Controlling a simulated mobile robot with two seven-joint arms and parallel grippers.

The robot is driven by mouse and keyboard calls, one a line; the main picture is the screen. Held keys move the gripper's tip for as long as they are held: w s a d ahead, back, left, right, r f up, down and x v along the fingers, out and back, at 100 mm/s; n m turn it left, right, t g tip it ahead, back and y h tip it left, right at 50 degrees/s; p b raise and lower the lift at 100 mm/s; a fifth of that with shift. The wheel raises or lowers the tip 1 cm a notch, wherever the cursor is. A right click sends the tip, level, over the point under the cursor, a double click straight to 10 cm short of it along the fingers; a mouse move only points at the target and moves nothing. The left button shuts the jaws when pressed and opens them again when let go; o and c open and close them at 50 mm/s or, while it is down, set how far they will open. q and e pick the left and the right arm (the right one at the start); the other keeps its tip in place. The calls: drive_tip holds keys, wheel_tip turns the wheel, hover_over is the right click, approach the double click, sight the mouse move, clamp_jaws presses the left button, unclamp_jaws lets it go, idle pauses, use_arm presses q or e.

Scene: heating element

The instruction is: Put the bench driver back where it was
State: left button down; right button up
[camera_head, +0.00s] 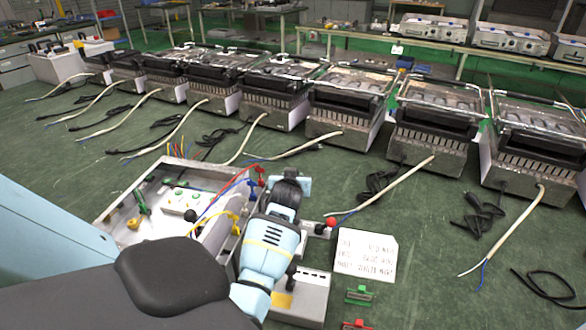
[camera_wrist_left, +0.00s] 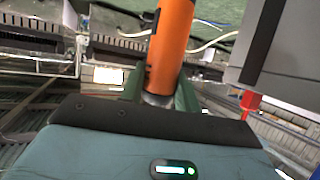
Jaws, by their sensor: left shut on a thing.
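The bench driver, an orange cylinder (camera_wrist_left: 172,45) with a dark strip and a metallic lower end, stands between the green fingers of my left gripper (camera_wrist_left: 160,90) in the left wrist view. The fingers are shut on it. In the head view my left arm reaches from the lower left over the work area, with its dark wrist beside the metal tray (camera_head: 118,203). The arm hides the driver and the fingers there. I cannot tell what lies under the driver. My right gripper is not in view.
The tray holds wires and a white block with green buttons (camera_head: 181,201). A red ball knob (camera_head: 330,222), a lettered white sheet (camera_head: 365,255) and a green clip (camera_head: 359,295) lie to the right. A row of metal heater units (camera_head: 345,105) with loose cables stands behind.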

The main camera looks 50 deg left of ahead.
use_arm(q)
drive_tip(key=shift+f+b, duration=0.35)
drive_tip(key=shift+f, duration=1.45)
drive_tip(key=shift+r, duration=0.1)
drive_tip(key=shift+f, duration=0.45)
drive_tip(key=c, duration=1)
unclamp_jaws()
drive_tip(key=shift+r, duration=0.1)
drive_tip(key=shift+r, duration=0.4)
drive_tip(key=p+v, duration=0.1)
drive_tip(key=v, duration=1.1)
drive_tip(key=shift+f+p, duration=0.2)
drive_tip(key=shift+p, duration=0.2)
